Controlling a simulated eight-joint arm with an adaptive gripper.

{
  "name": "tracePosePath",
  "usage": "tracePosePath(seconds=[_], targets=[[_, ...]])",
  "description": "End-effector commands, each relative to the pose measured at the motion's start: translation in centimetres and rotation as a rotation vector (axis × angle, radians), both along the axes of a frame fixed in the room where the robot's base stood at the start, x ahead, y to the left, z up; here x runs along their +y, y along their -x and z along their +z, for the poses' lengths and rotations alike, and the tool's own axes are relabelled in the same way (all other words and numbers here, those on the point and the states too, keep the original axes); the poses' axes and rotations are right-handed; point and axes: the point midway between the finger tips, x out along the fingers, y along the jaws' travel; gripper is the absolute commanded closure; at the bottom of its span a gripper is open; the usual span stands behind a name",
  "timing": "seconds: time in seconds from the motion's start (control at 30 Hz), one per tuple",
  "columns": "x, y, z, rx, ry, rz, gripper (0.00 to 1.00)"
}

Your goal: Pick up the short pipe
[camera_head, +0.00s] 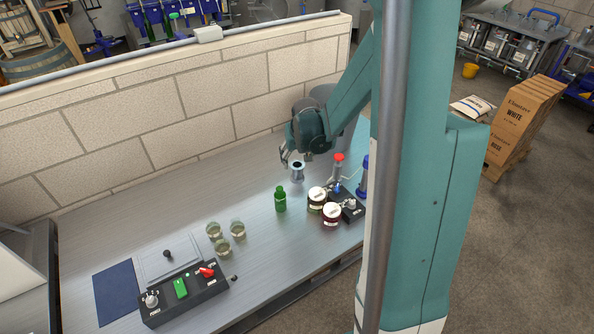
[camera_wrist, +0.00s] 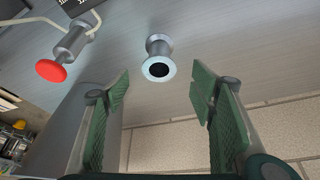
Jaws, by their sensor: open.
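The short pipe (camera_wrist: 154,47) is a small grey metal spool with a flange at each end and a dark bore. In the wrist view it stands on the table, ahead of and between the fingers. It also shows in the head view (camera_head: 298,176), just below my gripper (camera_head: 291,158). My gripper (camera_wrist: 160,88) is open and empty, with one green-padded finger on either side of the view. The pipe appears just beyond the fingertips, and I see no contact.
A red-topped grey valve (camera_wrist: 68,50) is left of the pipe in the wrist view. In the head view, a green bottle (camera_head: 280,200), two jars (camera_head: 331,216) and a black box (camera_head: 352,206) stand nearby. A block wall (camera_head: 225,90) runs behind the table.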

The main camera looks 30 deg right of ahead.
Motion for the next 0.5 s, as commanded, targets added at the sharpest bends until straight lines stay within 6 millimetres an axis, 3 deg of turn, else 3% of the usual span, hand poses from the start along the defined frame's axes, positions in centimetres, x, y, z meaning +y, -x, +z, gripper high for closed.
tracePosePath(seconds=[0.5], targets=[[-0.09,-0.18,-0.54,0.0,0.0,0.0,0.44]])
